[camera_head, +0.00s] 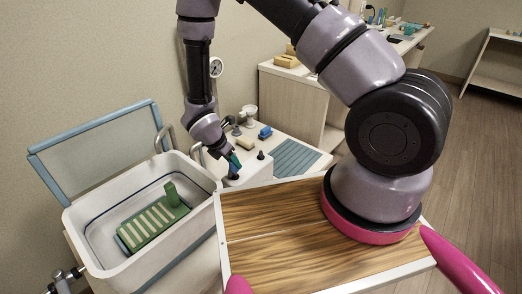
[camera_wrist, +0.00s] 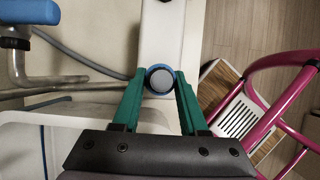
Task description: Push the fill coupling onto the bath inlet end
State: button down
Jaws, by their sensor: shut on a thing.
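My gripper (camera_wrist: 160,82) has green fingers shut on a round blue-rimmed piece with a grey face (camera_wrist: 160,78), which looks like the fill coupling. A grey hose (camera_wrist: 85,60) runs from the upper left toward it. In the head view my gripper (camera_head: 234,170) is just right of the white bath (camera_head: 205,180), above the side stand; the held piece is too small to make out there. A bent metal pipe (camera_wrist: 60,80) lies left of the fingers in the wrist view, apart from the held piece. I cannot tell which part is the bath inlet end.
A green slatted rack (camera_head: 150,225) sits in the bath, with its framed lid (camera_head: 95,150) raised behind. Metal fittings (camera_head: 62,278) are at the bath's lower left. Small items, including a blue block (camera_head: 265,132), and a ribbed blue mat (camera_head: 296,158) are on the side top.

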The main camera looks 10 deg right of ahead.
jog(key=shift+f, duration=1.35)
jog(key=shift+c, duration=1.8)
grip_release()
jog(key=shift+a+r, duration=0.1)
jog(key=shift+r, duration=0.05)
jog(key=shift+v, duration=3.8)
jog(key=shift+r, duration=0.1)
